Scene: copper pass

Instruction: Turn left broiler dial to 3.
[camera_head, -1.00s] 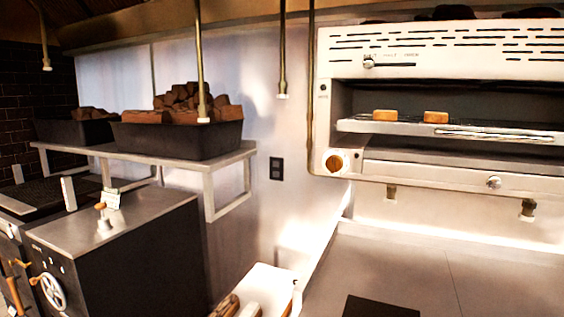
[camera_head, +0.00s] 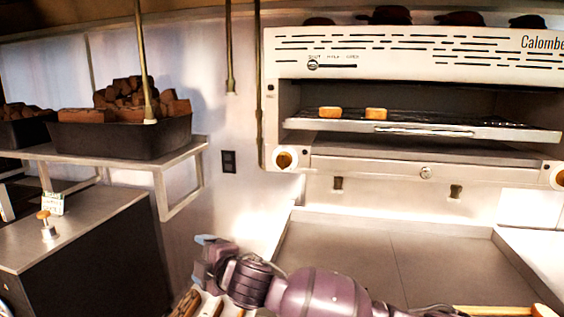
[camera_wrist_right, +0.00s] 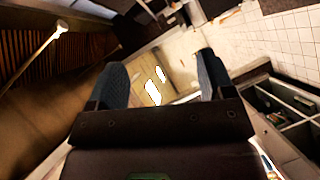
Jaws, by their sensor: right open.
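The broiler (camera_head: 400,155) is a cream and steel unit on the wall. Its left dial (camera_head: 284,159) is a round wooden knob on a white plate at the broiler's lower left corner; its numbers are too small to read. My right gripper (camera_head: 205,244) is below and left of the dial, apart from it, above a white tray with bread. In the right wrist view my right gripper (camera_wrist_right: 160,75) is open, with nothing between its fingers. My left gripper is not in view.
Another wooden dial (camera_head: 556,175) is at the broiler's right end. The rack (camera_head: 430,129) holds two toast pieces. A shelf (camera_head: 190,152) with a dark bin (camera_head: 125,138) of brown blocks juts out at left. The steel counter (camera_head: 400,255) is mostly clear.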

